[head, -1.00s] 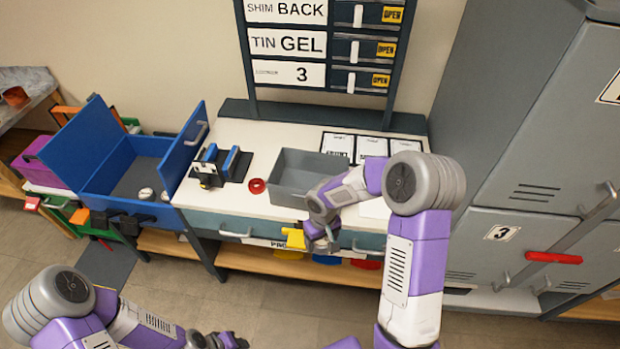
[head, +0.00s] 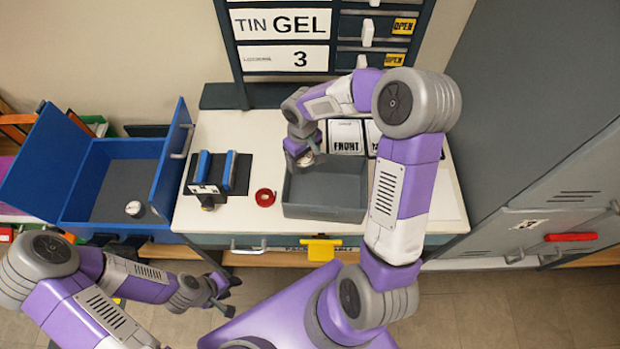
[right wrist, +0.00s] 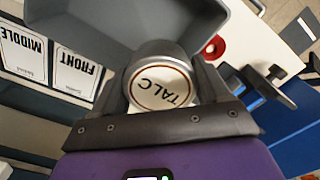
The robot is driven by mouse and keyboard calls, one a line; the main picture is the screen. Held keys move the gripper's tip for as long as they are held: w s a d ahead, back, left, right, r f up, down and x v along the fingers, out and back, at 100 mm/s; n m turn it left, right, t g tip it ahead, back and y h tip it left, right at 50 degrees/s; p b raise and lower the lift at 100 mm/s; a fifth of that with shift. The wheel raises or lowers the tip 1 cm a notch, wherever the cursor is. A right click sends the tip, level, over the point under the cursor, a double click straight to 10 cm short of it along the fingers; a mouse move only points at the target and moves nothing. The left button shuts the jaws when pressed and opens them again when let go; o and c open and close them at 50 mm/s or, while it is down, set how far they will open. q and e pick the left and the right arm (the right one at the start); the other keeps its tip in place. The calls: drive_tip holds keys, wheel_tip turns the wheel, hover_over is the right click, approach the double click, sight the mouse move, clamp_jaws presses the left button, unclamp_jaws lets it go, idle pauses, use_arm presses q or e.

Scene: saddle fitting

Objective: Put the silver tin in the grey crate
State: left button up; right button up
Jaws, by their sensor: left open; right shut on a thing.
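The silver tin (right wrist: 162,75) has a white lid reading TALC, upside down in the right wrist view. My right gripper (right wrist: 165,92) is shut on it, one finger on each side. In the head view this tin (head: 306,159) and my right gripper (head: 303,157) are at the back left corner of the grey crate (head: 325,213). The tin appears above the crate; its exact height is hard to tell. The crate stands on the white worktop, and its wall (right wrist: 95,22) shows behind the tin in the right wrist view. My left gripper (head: 224,296) is open and empty, low in front of the bench.
A blue box (head: 100,205) at left holds another small round tin (head: 133,208). Between box and crate are a black fixture with blue blocks (head: 217,175) and a red ring (head: 265,197). Labelled cards (head: 346,137) lie behind the crate. Grey lockers (head: 560,200) stand at right.

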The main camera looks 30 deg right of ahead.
drive_tip(key=b, duration=0.1)
hover_over(306, 193)
wheel_tip(306, 193, down, 13)
drive_tip(key=shift+a, duration=0.1)
drive_tip(key=shift+f+b, duration=0.45)
drive_tip(key=shift+f, duration=1.75)
drive_tip(key=shift+f, duration=0.2)
drive_tip(key=o, duration=1.1)
drive_tip(key=shift+o, duration=0.2)
drive_tip(key=shift+r, duration=0.1)
